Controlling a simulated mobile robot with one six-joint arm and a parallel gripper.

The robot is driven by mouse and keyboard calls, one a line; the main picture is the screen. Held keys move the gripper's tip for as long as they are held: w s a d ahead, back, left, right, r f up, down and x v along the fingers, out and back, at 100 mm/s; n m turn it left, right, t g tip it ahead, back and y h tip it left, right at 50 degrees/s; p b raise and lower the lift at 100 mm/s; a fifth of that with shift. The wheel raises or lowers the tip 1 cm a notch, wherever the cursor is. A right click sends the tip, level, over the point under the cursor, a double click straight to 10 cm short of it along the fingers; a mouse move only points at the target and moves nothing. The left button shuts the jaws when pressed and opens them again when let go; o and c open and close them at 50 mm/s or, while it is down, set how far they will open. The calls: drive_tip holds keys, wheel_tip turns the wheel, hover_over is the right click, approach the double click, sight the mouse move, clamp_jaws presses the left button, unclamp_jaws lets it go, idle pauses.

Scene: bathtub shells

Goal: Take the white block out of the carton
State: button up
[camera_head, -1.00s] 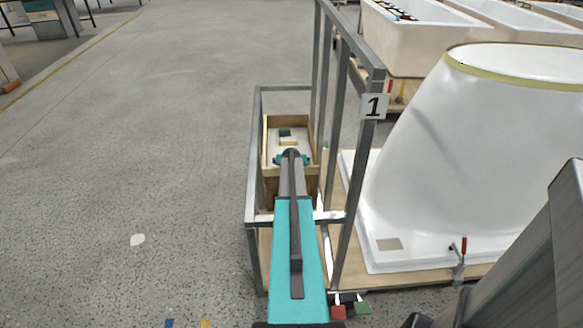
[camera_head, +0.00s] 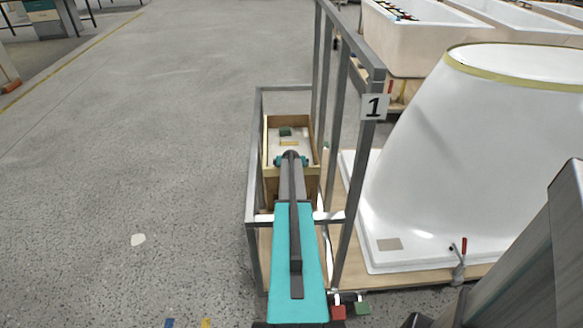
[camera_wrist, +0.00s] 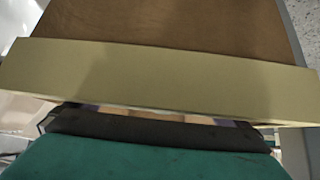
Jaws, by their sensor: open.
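The carton (camera_head: 306,132) is an open brown box with a pale yellowish rim, standing inside a grey metal frame. On its whitish floor I see a dark green block (camera_head: 285,132) and a pale yellow block (camera_head: 289,142). I cannot make out a white block; my arm and gripper hide the near part of the carton. My gripper (camera_head: 291,159) is open, over the near part of the carton. In the wrist view a pale yellow band (camera_wrist: 160,75) crosses in front of a brown surface, close to my gripper. My fingertips are not clear there.
Grey metal posts rise around the carton, with a tall one carrying a "1" sign (camera_head: 374,107) on the right. A large white tub shell (camera_head: 450,160) stands right of it on a wooden board. The floor to the left is open.

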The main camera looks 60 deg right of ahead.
drive_tip(key=shift+w+d+f, duration=0.1)
drive_tip(key=shift+d+f, duration=0.1)
drive_tip(key=shift+f, duration=0.05)
idle(0.4)
drive_tip(key=c, duration=1.1)
drive_tip(key=shift+r, duration=0.1)
drive_tip(key=shift+r, duration=4.95)
